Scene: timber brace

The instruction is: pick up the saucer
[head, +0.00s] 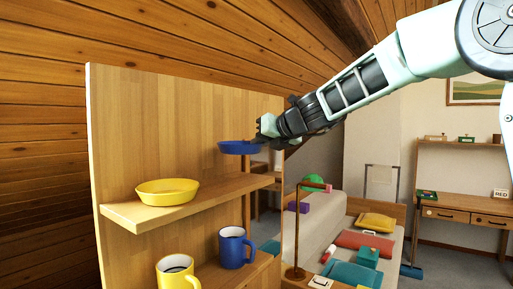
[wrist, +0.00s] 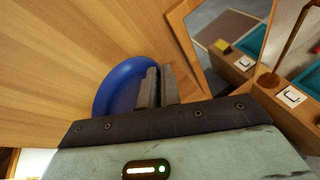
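A shallow blue saucer (head: 236,148) is in the air above the right part of the upper wooden shelf, roughly level, with a gap beneath it. My gripper (head: 262,140) is at its right edge. In the wrist view the blue saucer (wrist: 118,88) lies to the left, and my two fingers (wrist: 158,88) are close together at its right rim. They look shut on the rim. The fingers hide part of that rim.
A yellow dish (head: 167,194) stands on the upper shelf (head: 215,197) to the left. A blue mug (head: 234,248) and a yellow mug (head: 177,274) stand below. A tall wooden back panel (head: 165,125) rises behind. A thin brown stand (head: 296,235) is to the right.

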